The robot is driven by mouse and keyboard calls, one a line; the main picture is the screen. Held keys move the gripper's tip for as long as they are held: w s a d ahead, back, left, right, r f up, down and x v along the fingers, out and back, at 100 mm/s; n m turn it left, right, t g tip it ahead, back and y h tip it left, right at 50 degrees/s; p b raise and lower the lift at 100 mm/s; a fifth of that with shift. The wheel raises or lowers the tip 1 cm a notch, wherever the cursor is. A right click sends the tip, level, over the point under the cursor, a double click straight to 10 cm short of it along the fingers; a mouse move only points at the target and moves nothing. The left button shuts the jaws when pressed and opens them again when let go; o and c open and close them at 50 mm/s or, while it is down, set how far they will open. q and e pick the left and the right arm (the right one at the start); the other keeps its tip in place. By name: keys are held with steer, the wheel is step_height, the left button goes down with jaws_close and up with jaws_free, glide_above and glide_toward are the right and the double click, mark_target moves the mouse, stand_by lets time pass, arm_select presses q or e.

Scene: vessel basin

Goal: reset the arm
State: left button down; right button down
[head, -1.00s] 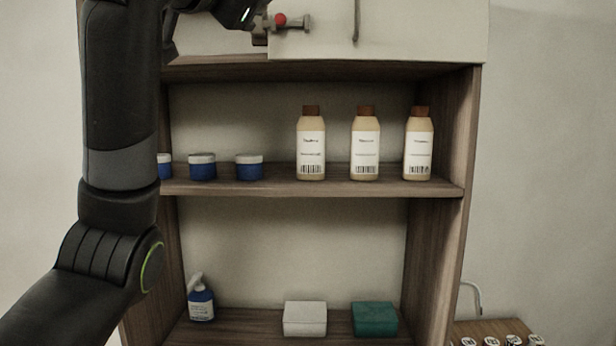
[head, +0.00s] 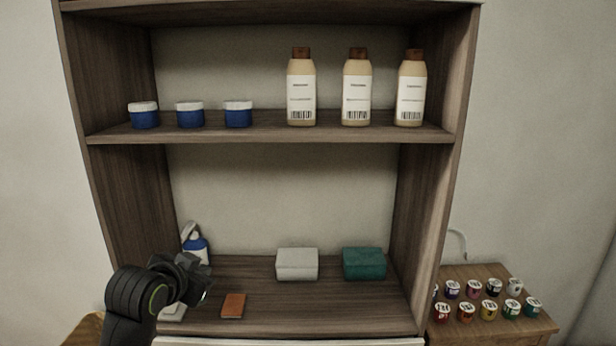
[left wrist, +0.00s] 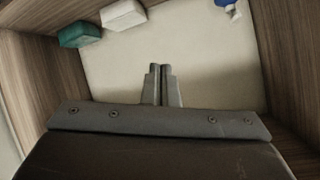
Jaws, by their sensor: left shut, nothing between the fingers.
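My left arm is folded low at the left of the head view, in front of the shelf's lower compartment. My left gripper's fingers are hard to make out there, but in the left wrist view the left gripper (left wrist: 160,84) is shut and empty. Its two fingers lie side by side against the pale back panel (left wrist: 190,60). My right gripper shows in neither view.
The wooden shelf (head: 430,215) holds blue jars (head: 190,116) and tan bottles (head: 356,90) above. Below are a spray bottle (head: 196,248), a white box (head: 297,264), a green box (head: 363,264) and a brown block (head: 233,305). Paint pots (head: 467,312) stand on a side table at right.

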arm_select(q)
steer(key=s+a+f+n+g+y, duration=0.1)
steer(key=s+a+f+n+g, duration=0.15)
steer(key=s+f, duration=0.6)
steer(key=s+a+f+n+g+y, duration=0.1)
steer(key=s+a+f, duration=0.2)
steer(key=s+f, duration=0.55)
steer(key=s+a+f+n+g, duration=0.1)
steer(key=s+f+g, duration=0.1)
steer(key=s+f, duration=0.35)
steer(key=s+a+f+n+g+y, duration=0.1)
steer(key=s+f, duration=0.1)
steer(key=s, duration=0.7)
steer(key=s+a+f+n+g, duration=0.1)
steer(key=s+a+f+g, duration=0.15)
steer(key=s, duration=0.55)
step_height(320, 180, down, 26)
steer(key=b, duration=0.1)
steer(key=s+f+g, duration=0.1)
steer(key=s+f, duration=1.3)
steer(key=f, duration=0.2)
steer(key=shift+s+d+f+g+b, duration=0.2)
steer(key=shift+s+d+g+b, duration=0.1)
steer(key=shift+d+g+b, duration=0.1)
